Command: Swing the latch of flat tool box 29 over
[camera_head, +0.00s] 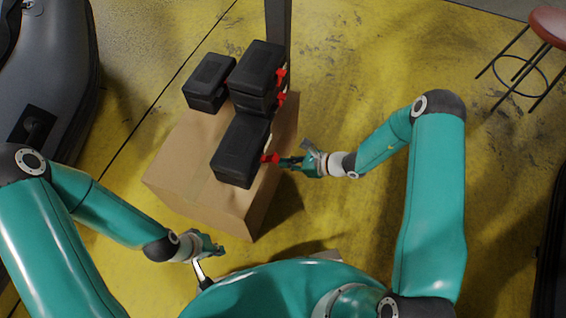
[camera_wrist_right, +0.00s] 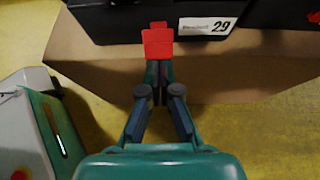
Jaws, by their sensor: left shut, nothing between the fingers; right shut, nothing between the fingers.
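Flat tool box 29 (camera_head: 238,152) is a black case lying on a cardboard box, nearest to me in the head view. Its white label with "29" (camera_wrist_right: 208,25) shows in the right wrist view. Its red latch (camera_head: 268,158) is on the side facing my right arm; in the right wrist view the latch (camera_wrist_right: 158,42) stands out from the case. My right gripper (camera_head: 283,161) is shut, its fingertips at the latch's lower edge; I cannot tell whether they touch. My left gripper (camera_head: 220,249) is shut and empty, low in front of the cardboard box.
The cardboard box (camera_head: 180,185) bears more black cases with red latches: a stack (camera_head: 257,68) behind box 29 and one case (camera_head: 208,80) at the back left. A dark post stands behind. A grey boat (camera_head: 55,60) is at the left, a red stool (camera_head: 548,24) at the far right.

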